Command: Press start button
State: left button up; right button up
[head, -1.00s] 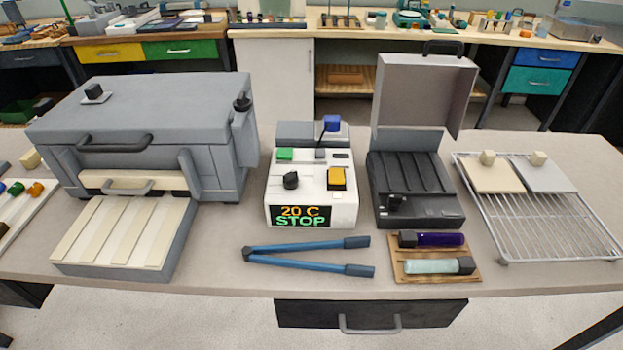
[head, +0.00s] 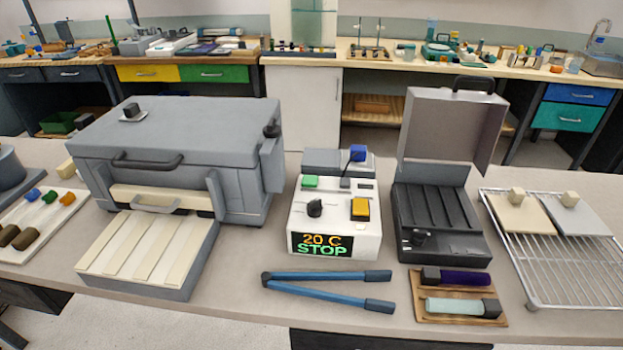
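A white control box (head: 335,217) stands near the middle of the table. Its front display (head: 320,244) reads "20 C" in orange and "STOP" in green. On its top are a green button (head: 310,182) at the back left, a black knob (head: 314,208) and a yellow-orange rocker switch (head: 360,209). A blue-topped lever or button (head: 357,153) rises behind the box. No label marking the start button can be read. Neither of my grippers is in view.
Blue-handled tongs (head: 330,276) lie in front of the box. A grey furnace (head: 180,150) stands left, an open black case (head: 436,215) right. A wooden tray (head: 505,315) holds two cylinders. A wire rack (head: 560,275) is at far right.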

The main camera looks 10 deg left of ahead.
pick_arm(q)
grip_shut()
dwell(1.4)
